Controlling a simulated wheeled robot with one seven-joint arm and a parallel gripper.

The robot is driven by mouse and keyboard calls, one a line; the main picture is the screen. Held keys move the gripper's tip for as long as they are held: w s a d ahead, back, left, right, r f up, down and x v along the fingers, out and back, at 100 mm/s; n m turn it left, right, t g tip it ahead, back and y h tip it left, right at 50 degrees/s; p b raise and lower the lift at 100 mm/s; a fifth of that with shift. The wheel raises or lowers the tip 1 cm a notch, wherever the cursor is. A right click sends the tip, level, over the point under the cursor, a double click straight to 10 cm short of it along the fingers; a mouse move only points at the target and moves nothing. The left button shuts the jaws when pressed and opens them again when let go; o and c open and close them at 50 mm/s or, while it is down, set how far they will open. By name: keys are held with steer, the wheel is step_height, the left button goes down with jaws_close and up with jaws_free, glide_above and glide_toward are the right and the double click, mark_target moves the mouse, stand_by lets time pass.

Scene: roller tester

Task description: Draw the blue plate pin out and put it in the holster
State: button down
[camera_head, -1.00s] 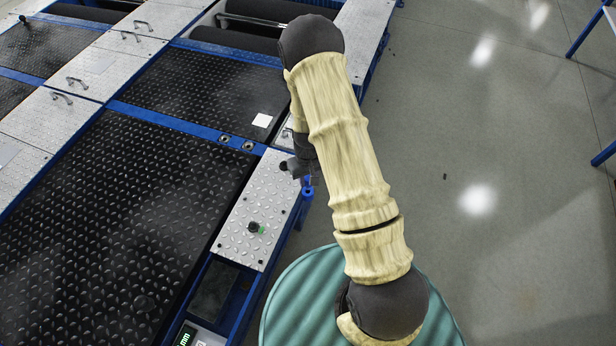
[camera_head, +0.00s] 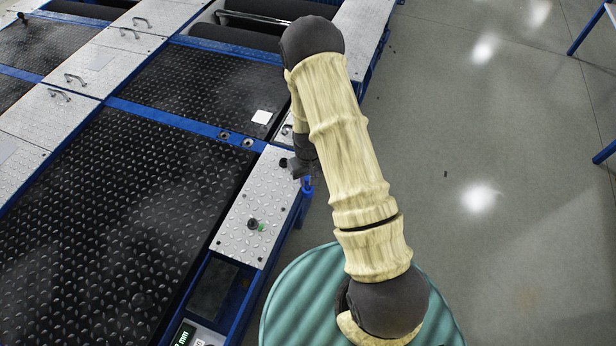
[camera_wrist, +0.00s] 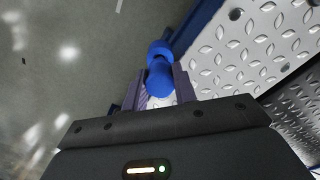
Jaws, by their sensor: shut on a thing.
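In the wrist view my gripper (camera_wrist: 160,88) is shut on a blue, round-ended piece (camera_wrist: 160,78), which looks like the plate pin, with a pale part between the fingers. Another blue, rounded part (camera_wrist: 160,50) shows just beyond it; I cannot tell whether it is the holster or whether the two touch. In the head view my gripper (camera_head: 302,174) is at the outer edge of the silver tread plate, partly behind my arm. A blue upright piece (camera_head: 307,187) shows right below it beside the blue frame. The holster cannot be told apart with certainty.
Two round fittings sit on the blue beam (camera_head: 190,127). Black tread plates (camera_head: 100,230) lie to the left. Open grey floor (camera_head: 450,150) lies to the right.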

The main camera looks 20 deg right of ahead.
steer(key=shift+f+b, duration=0.75)
steer(key=shift+f, duration=0.6)
steer(key=c, duration=1)
jaws_free()
steer(key=shift+c, duration=0.2)
step_height(320, 180, up, 17)
steer(key=p, duration=0.5)
steer(key=shift+r, duration=0.2)
steer(key=shift+r, duration=0.1)
